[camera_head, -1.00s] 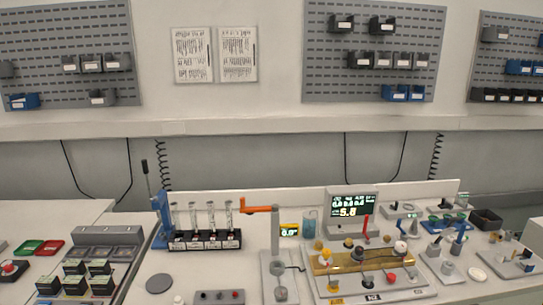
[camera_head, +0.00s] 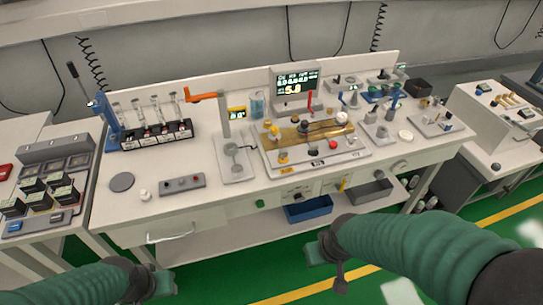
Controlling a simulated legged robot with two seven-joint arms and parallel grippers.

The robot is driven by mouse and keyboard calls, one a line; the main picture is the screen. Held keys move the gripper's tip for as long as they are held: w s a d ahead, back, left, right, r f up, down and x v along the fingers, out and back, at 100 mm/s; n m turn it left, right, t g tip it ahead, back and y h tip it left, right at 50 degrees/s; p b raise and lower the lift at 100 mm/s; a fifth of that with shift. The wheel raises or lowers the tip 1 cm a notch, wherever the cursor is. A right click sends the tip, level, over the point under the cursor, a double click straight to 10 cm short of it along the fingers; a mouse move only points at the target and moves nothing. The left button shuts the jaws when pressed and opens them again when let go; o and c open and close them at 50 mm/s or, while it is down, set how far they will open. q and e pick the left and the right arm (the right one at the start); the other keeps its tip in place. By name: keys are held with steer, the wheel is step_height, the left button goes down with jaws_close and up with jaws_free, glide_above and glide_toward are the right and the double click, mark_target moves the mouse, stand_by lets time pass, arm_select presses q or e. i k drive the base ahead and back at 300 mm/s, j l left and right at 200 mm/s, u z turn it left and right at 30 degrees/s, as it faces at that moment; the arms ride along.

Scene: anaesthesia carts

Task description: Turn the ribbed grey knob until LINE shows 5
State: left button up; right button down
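I cannot read which figure is labelled LINE. A gold-topped panel (camera_head: 318,131) with several knobs lies in front of it; I cannot tell surely which knob is the ribbed grey one. My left gripper (camera_head: 158,284) is low at the bottom left, in front of the bench. My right gripper (camera_head: 322,252) is below the bench's front edge, apart from the panel. Whether either is open is unclear.
A rack of vials (camera_head: 155,136) and a blue lever press (camera_head: 113,125) stand farther left. Small fixtures (camera_head: 381,125) crowd the right. A blue bin (camera_head: 308,209) sits under the bench.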

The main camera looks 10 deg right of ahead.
mark_target(379, 175)
steer(key=z, duration=1.4)
